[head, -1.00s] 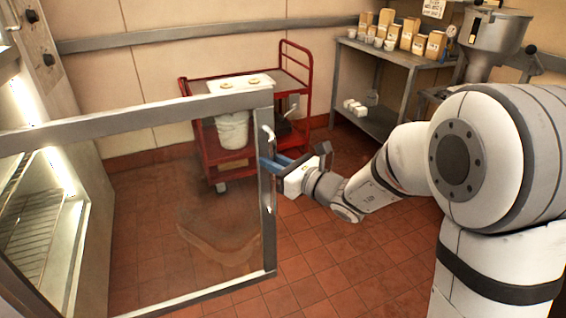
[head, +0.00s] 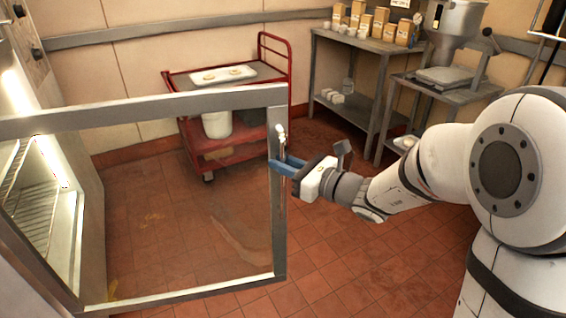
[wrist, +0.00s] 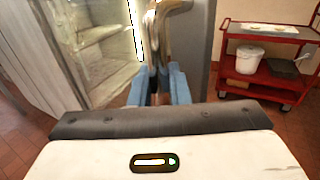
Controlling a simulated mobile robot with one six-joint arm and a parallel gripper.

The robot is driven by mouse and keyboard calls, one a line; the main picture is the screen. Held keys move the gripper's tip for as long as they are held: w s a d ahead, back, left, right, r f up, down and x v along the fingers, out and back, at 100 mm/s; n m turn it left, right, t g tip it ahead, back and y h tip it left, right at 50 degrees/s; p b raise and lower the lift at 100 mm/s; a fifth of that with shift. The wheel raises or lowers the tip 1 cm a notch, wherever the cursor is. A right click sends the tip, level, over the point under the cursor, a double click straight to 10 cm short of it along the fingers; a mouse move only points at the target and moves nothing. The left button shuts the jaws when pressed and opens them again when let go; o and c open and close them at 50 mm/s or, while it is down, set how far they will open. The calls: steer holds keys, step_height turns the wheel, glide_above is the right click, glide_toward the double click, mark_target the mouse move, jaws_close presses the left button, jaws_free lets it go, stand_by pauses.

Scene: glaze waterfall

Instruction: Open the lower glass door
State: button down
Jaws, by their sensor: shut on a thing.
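The lower glass door (head: 190,103) stands swung out from the lit cabinet (head: 75,215) on the left of the head view, with a grey metal frame around clear glass. Its upright handle (head: 281,140) is on the free edge, and it also shows in the wrist view (wrist: 158,35). My gripper (head: 285,164) is shut on the handle with its blue fingers. In the wrist view the blue fingertips (wrist: 160,88) sit on both sides of the handle's lower part.
A red cart (head: 200,88) with a tray on top and a white bucket (head: 216,124) stands behind the door. A grey shelf table (head: 350,70) with bags and a steel machine (head: 450,30) are at the back right. The tiled floor (head: 330,255) is clear in front.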

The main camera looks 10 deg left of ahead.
steer(key=shift+s, duration=0.1)
steer(key=c, duration=1.4)
jaws_free()
steer(key=shift+c, duration=0.2)
steer(key=v, duration=0.7)
steer(key=shift+d, duration=0.35)
steer(key=shift+s, duration=0.1)
